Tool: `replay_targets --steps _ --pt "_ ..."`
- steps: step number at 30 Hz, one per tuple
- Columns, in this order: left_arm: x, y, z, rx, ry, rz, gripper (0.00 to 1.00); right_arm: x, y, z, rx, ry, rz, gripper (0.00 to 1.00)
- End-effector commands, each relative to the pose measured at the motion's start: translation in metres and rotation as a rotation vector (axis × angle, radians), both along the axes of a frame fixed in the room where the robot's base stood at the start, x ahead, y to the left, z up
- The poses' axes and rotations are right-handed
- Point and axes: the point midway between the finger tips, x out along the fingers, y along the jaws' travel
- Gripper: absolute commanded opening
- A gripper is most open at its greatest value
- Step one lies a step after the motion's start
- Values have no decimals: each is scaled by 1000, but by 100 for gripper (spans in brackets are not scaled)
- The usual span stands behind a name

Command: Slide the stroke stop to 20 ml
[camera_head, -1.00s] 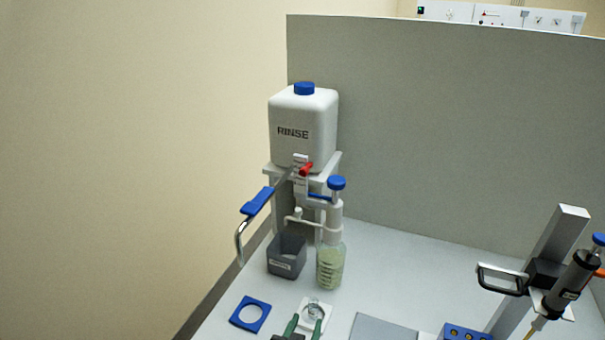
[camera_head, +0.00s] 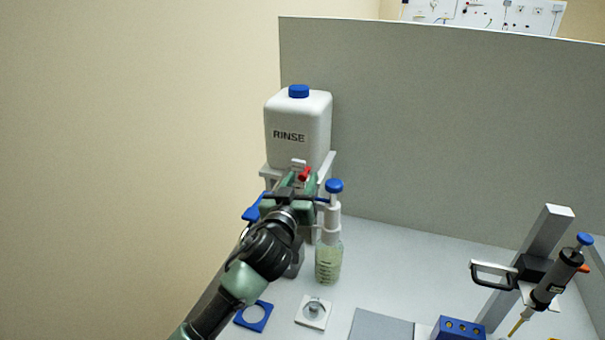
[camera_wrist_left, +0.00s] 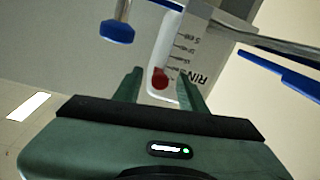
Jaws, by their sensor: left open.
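The stroke stop is a red knob (camera_head: 304,173) on the dispenser below the rinse tank. In the left wrist view the red knob (camera_wrist_left: 159,79) sits near the end of a white scale plate (camera_wrist_left: 180,50) with dark marks; most numbers are too small or tilted to read. My left gripper (camera_head: 302,183) is up at the dispenser, open. In the wrist view its two green fingers (camera_wrist_left: 159,86) stand on either side of the knob, with no clear contact. The blue-capped pump (camera_head: 333,205) stands just right of the gripper. My right gripper is not in view.
The white rinse tank (camera_head: 298,125) stands behind and above. A graduated bottle (camera_head: 329,263) is under the pump. My left arm partly hides the grey cup. A blue ring (camera_head: 268,311), a small white holder (camera_head: 325,322) and a pipette stand (camera_head: 548,240) are on the bench.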

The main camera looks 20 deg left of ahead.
Motion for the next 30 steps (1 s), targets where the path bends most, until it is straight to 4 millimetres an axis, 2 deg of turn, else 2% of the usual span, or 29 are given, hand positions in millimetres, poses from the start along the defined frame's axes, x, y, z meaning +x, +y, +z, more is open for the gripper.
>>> replay_targets --steps 5,14,17,18,19,30 --pt "15 0 0 0 1 0 41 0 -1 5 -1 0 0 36" --pt "17 0 -1 -1 1 -1 41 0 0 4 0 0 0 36" --pt "17 0 -1 -1 1 -1 16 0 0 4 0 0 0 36" --pt "17 0 -1 -1 1 0 5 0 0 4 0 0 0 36" --pt "17 0 -1 0 1 0 0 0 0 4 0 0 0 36" --pt "17 0 -1 0 1 0 0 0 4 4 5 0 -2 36"
